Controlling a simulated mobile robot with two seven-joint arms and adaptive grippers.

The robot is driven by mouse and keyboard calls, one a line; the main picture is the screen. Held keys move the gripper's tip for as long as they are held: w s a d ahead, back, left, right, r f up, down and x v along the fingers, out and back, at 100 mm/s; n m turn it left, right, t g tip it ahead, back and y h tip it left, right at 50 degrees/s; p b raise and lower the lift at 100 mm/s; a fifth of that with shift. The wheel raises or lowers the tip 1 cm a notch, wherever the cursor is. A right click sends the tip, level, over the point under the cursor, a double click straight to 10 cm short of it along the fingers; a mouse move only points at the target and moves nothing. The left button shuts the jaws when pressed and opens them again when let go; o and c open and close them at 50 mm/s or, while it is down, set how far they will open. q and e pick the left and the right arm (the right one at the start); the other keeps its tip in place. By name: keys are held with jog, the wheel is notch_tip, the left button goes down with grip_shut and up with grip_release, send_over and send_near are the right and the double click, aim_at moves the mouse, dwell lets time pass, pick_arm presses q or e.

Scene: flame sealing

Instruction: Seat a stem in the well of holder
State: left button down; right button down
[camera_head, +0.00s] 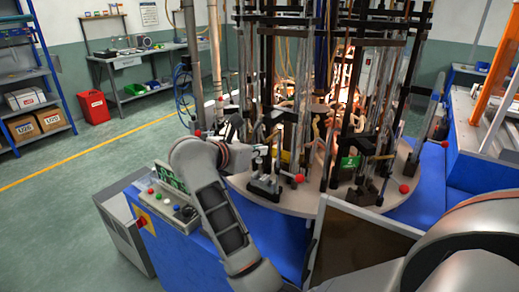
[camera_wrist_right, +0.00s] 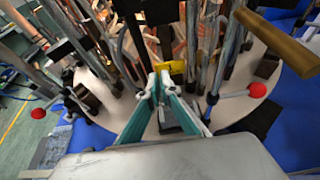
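My right gripper (camera_head: 256,143) reaches in over the near left edge of the round machine table, beside a small dark holder (camera_head: 265,186) with upright metal parts. In the right wrist view, the gripper's two greenish fingers (camera_wrist_right: 160,80) converge with their tips close together. A grey part shows below, between the fingers. I cannot tell whether a thin stem is between the tips. No stem or well can be made out clearly among the upright rods and tubes. My left gripper is not in view.
The round table (camera_head: 302,203) carries several holders, tall rods and clear tubes close around the gripper. Red-ended levers (camera_head: 298,178) stick out at its rim, and one shows in the right wrist view (camera_wrist_right: 257,90). A control panel (camera_head: 170,198) stands at the left. Flames glow behind.

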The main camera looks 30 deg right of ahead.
aim_at(257, 161)
jog(key=shift+f+b, duration=1.05)
jog(key=shift+f, duration=0.85)
jog(key=shift+r, duration=0.1)
jog(key=shift+f+b, duration=1.2)
jog(key=shift+f, duration=0.1)
dwell(0.9)
jog(key=c, duration=2.6)
grip_release()
jog(key=shift+o, duration=0.2)
